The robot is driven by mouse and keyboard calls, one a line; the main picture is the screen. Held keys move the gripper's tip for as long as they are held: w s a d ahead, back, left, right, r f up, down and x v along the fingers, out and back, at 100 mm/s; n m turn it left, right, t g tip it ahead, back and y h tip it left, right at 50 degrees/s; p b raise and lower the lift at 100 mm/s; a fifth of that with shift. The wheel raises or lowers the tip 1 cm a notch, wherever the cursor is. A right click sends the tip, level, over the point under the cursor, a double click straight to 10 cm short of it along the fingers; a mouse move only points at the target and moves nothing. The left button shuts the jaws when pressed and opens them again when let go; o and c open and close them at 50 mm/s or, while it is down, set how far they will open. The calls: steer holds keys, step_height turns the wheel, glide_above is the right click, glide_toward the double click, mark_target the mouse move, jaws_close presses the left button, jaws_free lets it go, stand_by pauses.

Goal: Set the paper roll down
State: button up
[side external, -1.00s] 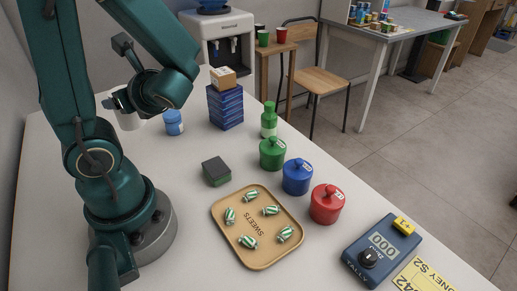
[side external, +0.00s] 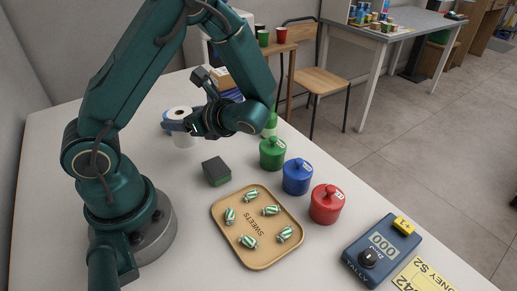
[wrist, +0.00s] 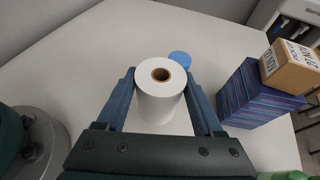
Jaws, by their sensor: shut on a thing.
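The white paper roll (wrist: 160,100) with a brown cardboard core stands upright between the two fingers of my gripper (wrist: 163,103) in the wrist view. My gripper (side external: 178,126) is shut on it, one finger on each side. In the side external view the roll (side external: 180,113) is partly hidden by my gripper. I cannot tell whether its bottom touches the white counter (side external: 60,150).
A blue-lidded container (wrist: 181,58) stands just behind the roll. A stack of dark blue boxes (wrist: 250,98) with a small cardboard box (wrist: 290,66) on top is to the right. A black-green block (side external: 216,171) and a sweets tray (side external: 262,262) lie nearer the camera.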

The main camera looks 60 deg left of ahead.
mark_target(188, 134)
steer(key=shift+w+d+f, duration=0.1)
steer(key=shift+w+f, duration=0.2)
steer(key=shift+f, duration=1.85)
steer(key=o, duration=1.4)
steer(key=shift+f, duration=0.1)
steer(key=shift+o, duration=0.2)
